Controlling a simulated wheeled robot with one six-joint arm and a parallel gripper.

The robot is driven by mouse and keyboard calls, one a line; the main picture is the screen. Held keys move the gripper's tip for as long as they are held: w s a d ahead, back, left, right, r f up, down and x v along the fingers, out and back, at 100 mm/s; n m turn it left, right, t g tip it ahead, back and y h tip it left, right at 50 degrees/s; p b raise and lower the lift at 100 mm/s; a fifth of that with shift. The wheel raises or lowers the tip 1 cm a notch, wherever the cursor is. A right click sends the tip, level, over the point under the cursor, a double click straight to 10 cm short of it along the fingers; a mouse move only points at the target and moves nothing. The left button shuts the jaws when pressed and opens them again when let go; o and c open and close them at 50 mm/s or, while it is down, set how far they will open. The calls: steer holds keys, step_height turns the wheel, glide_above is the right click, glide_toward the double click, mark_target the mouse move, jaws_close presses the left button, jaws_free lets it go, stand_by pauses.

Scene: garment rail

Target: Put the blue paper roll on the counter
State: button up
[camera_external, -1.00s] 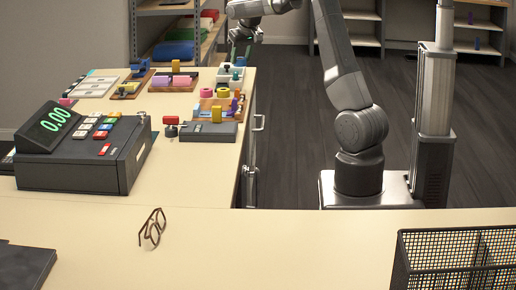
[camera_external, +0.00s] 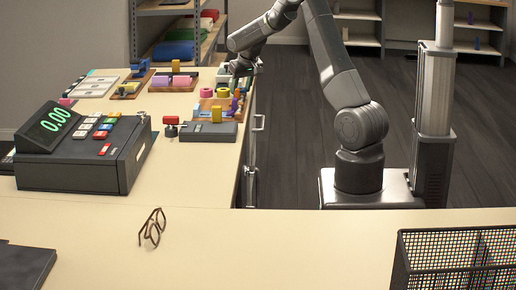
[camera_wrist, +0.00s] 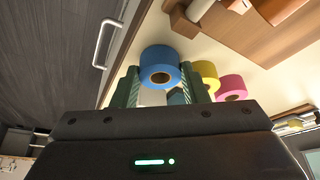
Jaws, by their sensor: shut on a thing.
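The blue paper roll (camera_wrist: 158,64) shows in the wrist view, between the two green fingers of my gripper (camera_wrist: 161,78). My gripper is shut on it. In the external view my gripper (camera_external: 242,70) is low at the far right edge of the cream counter (camera_external: 195,180), and I cannot make out the blue roll there. In the wrist view the roll appears at the counter's edge, over or on the top; I cannot tell whether it touches.
A yellow roll (camera_wrist: 207,76) and a pink roll (camera_wrist: 231,88) are close to the right of the blue roll in the wrist view. Wooden blocks and holders crowd the counter nearby. A cash register (camera_external: 85,155) stands nearer the camera. Eyeglasses (camera_external: 153,227) lie in front.

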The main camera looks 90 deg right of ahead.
steer(key=shift+f, duration=0.25)
steer(key=o, duration=0.7)
steer(key=shift+r, duration=0.1)
steer(key=shift+a+r, duration=0.1)
steer(key=shift+r, duration=0.4)
steer(key=v, duration=1.1)
steer(key=shift+s+a+r+b, duration=0.15)
steer(key=shift+s+b, duration=0.05)
steer(key=shift+b, duration=0.2)
